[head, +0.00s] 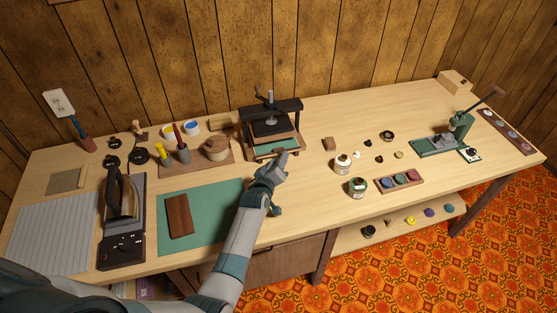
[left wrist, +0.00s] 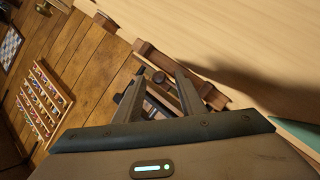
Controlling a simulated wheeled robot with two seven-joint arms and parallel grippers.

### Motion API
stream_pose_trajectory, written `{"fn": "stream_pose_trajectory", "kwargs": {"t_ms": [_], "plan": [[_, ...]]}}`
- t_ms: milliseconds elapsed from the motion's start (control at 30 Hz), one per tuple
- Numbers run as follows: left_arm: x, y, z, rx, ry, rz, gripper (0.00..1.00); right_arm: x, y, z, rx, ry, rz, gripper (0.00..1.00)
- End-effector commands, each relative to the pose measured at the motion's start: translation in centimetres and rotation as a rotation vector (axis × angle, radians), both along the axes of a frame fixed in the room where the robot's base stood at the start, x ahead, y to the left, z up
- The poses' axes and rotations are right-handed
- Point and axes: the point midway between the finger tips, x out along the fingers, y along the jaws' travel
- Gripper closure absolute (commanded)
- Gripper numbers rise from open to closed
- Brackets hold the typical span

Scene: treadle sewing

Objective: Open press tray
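The press (head: 271,124) is a black frame with a vertical screw, standing at the back middle of the workbench. Its tray (head: 276,150) is a low wooden-edged piece at the press's front, with a green surface partly showing. My left gripper (head: 283,160) is at the tray's front edge in the head view. In the left wrist view, the left gripper (left wrist: 160,76) has its two fingers apart, with a small dark round knob (left wrist: 158,77) showing between them. Brown wooden press parts (left wrist: 185,76) lie just beyond the fingertips. Contact cannot be told. My right gripper is not in view.
A green cutting mat (head: 220,197) with a brown block lies left of my left forearm. Paint jars (head: 343,162) and a colour tray (head: 398,181) stand to the right. A pen and pot holder (head: 195,157) is left of the press.

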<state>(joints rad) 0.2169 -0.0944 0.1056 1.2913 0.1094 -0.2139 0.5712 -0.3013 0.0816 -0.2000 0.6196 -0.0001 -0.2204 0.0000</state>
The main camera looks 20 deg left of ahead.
Motion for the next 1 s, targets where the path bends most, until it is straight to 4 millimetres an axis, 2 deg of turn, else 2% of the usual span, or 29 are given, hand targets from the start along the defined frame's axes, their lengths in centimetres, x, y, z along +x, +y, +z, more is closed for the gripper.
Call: {"fn": "stream_pose_trajectory", "kwargs": {"t_ms": [133, 467, 633, 1000], "plan": [[0.65, 0.02, -0.14, 0.0, 0.0, 0.0, 0.63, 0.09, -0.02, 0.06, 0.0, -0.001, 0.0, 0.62], [0.77, 0.02, -0.19, 0.0, 0.0, 0.0, 0.63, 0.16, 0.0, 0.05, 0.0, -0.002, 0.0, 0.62], [0.76, 0.01, -0.2, 0.0, 0.0, 0.0, 1.0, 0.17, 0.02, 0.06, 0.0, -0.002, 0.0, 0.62], [0.98, 0.17, -0.3, 0.0, 0.0, 0.0, 1.0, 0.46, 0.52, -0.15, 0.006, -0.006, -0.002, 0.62]]}}
